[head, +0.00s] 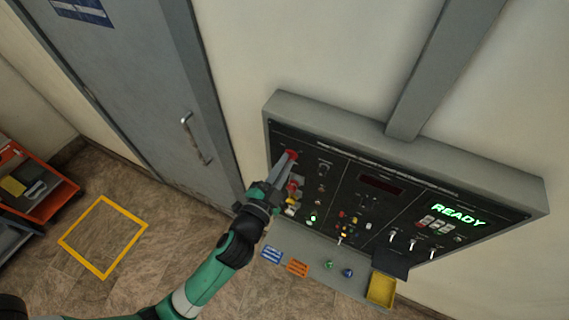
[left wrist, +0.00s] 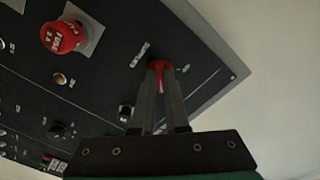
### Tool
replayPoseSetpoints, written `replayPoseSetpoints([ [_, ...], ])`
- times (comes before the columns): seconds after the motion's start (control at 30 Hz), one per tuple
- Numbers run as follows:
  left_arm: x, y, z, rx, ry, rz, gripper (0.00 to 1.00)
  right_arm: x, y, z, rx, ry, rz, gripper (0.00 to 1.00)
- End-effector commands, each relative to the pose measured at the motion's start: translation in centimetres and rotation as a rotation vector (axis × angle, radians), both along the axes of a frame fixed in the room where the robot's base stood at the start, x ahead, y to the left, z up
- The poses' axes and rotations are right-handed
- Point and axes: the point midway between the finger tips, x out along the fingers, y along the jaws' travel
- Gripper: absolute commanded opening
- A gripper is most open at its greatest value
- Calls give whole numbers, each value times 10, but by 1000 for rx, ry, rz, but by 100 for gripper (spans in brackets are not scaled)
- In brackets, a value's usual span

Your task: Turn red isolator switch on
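The red isolator switch (head: 292,154) is at the upper left of the black control panel (head: 345,185) on the wall. In the left wrist view the red switch (left wrist: 159,65) shows between and just past my fingertips. My left gripper (head: 285,163) reaches up to it from below left, and its two fingers (left wrist: 159,80) are close together on either side of the red part. They look closed on it. The fingers hide much of the switch, so its turned position cannot be read. My right gripper is in neither view.
A red mushroom button (left wrist: 62,37) sits near the switch on the panel. A green READY display (head: 458,215) is lit at the right. A grey door (head: 140,90) is at left.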

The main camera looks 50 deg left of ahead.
Motion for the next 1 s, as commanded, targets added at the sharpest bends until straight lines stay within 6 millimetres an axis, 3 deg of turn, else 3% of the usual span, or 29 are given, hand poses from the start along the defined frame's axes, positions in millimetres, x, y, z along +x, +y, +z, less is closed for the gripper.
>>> replayPoseSetpoints([
  [0.03, 0, 0, 1, 1, -2, -1, 19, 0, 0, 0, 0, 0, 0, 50],
  [0.17, 0, 0, 0, 1, -1, 0, 42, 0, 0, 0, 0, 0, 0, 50],
  [0.57, -9, -4, -2, -1, 0, -2, 42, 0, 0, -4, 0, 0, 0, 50],
  [1.0, -95, -39, -4, 1, 1, -6, 42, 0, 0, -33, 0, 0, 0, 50],
])
